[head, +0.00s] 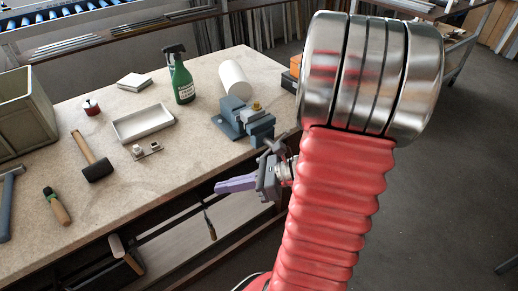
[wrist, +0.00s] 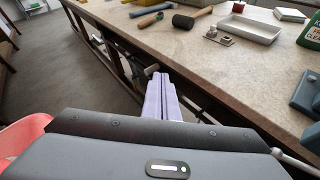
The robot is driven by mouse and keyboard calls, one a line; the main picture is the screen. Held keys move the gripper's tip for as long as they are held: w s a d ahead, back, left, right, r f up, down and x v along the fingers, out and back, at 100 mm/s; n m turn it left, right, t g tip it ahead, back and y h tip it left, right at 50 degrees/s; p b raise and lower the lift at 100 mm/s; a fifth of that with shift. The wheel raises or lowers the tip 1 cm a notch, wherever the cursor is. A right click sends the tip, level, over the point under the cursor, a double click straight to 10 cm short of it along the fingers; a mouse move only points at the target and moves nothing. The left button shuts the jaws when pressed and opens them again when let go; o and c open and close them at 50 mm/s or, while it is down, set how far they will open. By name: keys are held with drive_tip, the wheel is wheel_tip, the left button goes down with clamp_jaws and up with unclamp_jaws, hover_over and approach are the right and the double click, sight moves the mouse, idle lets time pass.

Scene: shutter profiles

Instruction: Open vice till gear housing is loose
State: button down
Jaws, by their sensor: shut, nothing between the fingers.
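The blue-grey vice (head: 232,117) stands at the bench's front right edge. A small brass-coloured piece, seemingly the gear housing (head: 256,106), sits at its top between the jaws; I cannot tell how tightly it is held. Part of the vice (wrist: 307,95) shows at the right edge of the wrist view. My gripper (head: 218,187), with purple fingers, is shut and empty. It is in front of the bench edge, below and left of the vice, apart from it. Its closed fingers (wrist: 162,96) point along the bench front in the wrist view. A grey rod (wrist: 296,161) shows at lower right.
On the bench are a green spray bottle (head: 181,77), a white cylinder (head: 234,78), a shallow tray (head: 143,123), a mallet (head: 94,163) and a grey bin (head: 24,110). A lower shelf (head: 190,235) lies under the bench. Floor (head: 430,190) is clear at right.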

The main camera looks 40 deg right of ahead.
drive_tip(key=s+a+r+n+g+h, duration=0.2)
drive_tip(key=s+a+n+g+h, duration=0.15)
drive_tip(key=a+n, duration=0.45)
drive_tip(key=s+a+r+n+g+h, duration=0.15)
drive_tip(key=a+n+g, duration=0.3)
drive_tip(key=n, duration=0.75)
wheel_tip(320, 180, up, 8)
drive_tip(key=n+t+h, duration=0.3)
drive_tip(key=n+h, duration=0.1)
drive_tip(key=n, duration=0.5)
drive_tip(key=shift+s+a+n+t+h, duration=0.15)
drive_tip(key=shift+a+n+t+h, duration=0.1)
drive_tip(key=shift+n+t+h, duration=0.05)
drive_tip(key=shift+a, duration=0.1)
